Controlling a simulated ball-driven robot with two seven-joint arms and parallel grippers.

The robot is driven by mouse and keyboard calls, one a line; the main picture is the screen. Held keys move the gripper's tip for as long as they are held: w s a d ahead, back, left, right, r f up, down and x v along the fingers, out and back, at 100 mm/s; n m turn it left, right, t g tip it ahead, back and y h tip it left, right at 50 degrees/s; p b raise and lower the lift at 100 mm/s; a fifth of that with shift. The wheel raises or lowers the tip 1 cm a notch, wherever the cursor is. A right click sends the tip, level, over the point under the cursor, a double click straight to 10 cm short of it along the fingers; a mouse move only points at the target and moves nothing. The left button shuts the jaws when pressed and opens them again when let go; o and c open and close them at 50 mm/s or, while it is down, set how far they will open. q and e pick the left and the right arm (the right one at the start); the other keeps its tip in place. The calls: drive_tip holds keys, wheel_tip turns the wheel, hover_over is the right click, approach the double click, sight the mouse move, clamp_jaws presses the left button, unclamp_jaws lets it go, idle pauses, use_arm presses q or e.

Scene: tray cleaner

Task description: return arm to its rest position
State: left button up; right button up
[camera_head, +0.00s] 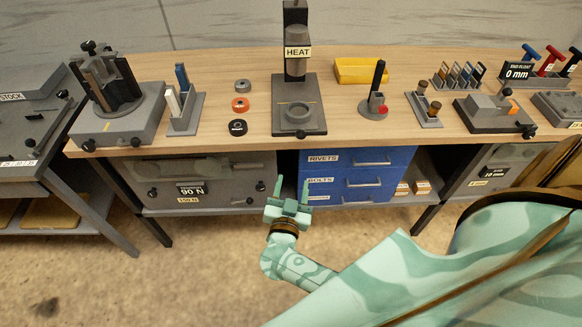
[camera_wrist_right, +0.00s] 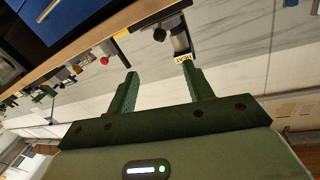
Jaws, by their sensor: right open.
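My right gripper (camera_head: 291,184) is in the middle of the head view, in front of the workbench and below the level of its top. Its two fingers point up and are apart, with nothing between them. In the right wrist view the same gripper (camera_wrist_right: 159,70) shows its two green fingers spread and empty. My right arm reaches in from the lower right of the head view. My left gripper is not in view.
The wooden workbench (camera_head: 218,72) carries a heat press (camera_head: 298,90), a yellow tray (camera_head: 361,70) and several fixtures. Blue drawers (camera_head: 355,180) and a grey 90 N unit (camera_head: 225,188) sit under it. The floor (camera_head: 150,280) in front is clear.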

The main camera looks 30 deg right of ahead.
drive_tip(key=a+f+n+t+y, duration=0.2)
drive_tip(key=a+f+n+y, duration=0.65)
drive_tip(key=f+y, duration=0.2)
drive_tip(key=s+a+f+n+g+y+b, duration=0.25)
drive_tip(key=s+f+g+y, duration=0.2)
drive_tip(key=s+f, duration=0.55)
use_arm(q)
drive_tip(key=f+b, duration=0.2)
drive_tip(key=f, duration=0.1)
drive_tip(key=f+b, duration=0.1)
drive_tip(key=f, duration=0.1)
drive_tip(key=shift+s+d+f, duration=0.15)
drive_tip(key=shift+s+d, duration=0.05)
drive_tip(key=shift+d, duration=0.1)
use_arm(e)
drive_tip(key=s+d+f+n+g+h, duration=0.1)
drive_tip(key=s+d+f+g, duration=0.2)
drive_tip(key=s+f, duration=0.3)
drive_tip(key=s+d+f+n+g+h, duration=0.1)
drive_tip(key=s+d+f+g, duration=0.2)
drive_tip(key=s, duration=1)
drive_tip(key=s+d+f+n+g+h, duration=0.1)
drive_tip(key=s+d+f+g, duration=0.3)
drive_tip(key=s+f, duration=0.5)
drive_tip(key=shift+s+f, duration=0.15)
drive_tip(key=shift+s, duration=0.55)
